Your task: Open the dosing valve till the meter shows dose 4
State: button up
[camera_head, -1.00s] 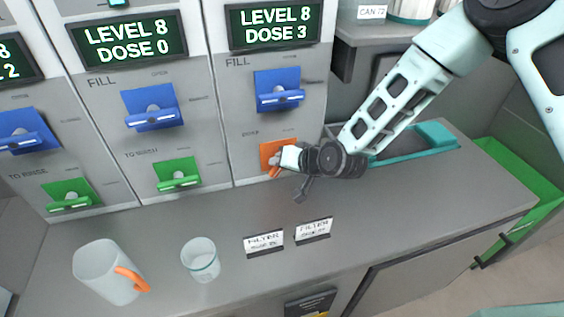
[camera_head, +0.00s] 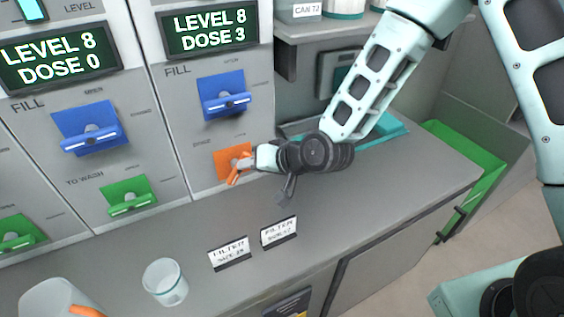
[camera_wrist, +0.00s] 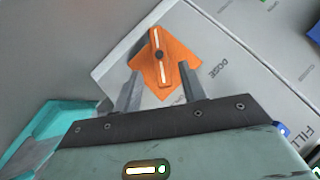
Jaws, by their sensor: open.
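The orange dosing valve (camera_head: 232,162) is on the lower part of the right-hand panel, below the blue fill valve (camera_head: 224,95). The meter (camera_head: 210,31) above reads LEVEL 8, DOSE 3. My gripper (camera_head: 250,160) is at the orange valve and partly covers it in the head view. In the wrist view the orange valve (camera_wrist: 158,66) shows its handle with a pale stripe, and the open fingers of my gripper (camera_wrist: 158,90) stand on either side of its lower part. I cannot tell whether a finger touches the handle.
A second meter (camera_head: 58,62) reads LEVEL 8, DOSE 0. Green valves (camera_head: 128,196) sit low on the other panels. A clear cup (camera_head: 165,282) and a white mug (camera_head: 48,298) with an orange handle stand on the counter (camera_head: 350,210). Filter labels (camera_head: 278,232) stand near its middle.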

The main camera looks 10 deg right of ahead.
jog(key=v, duration=1)
jog(key=shift+d, duration=0.1)
dwell(1.1)
jog(key=w+d+f+g+h, duration=0.2)
jog(key=d+f+g+h, duration=0.1)
jog(key=d+f+h, duration=0.3)
jog(key=w+a+r+n+g+y, duration=0.1)
jog(key=w+a+r+y, duration=0.15)
jog(key=r, duration=0.25)
jog(key=w+a+r+g+y, duration=0.1)
jog(key=a+r+y, duration=0.2)
jog(key=r+y, duration=0.1)
jog(key=shift+h, duration=0.25)
jog(key=x, duration=1.7)
jog(key=shift+w+d+r, duration=0.1)
jog(key=shift+w, duration=0.15)
grip_shut()
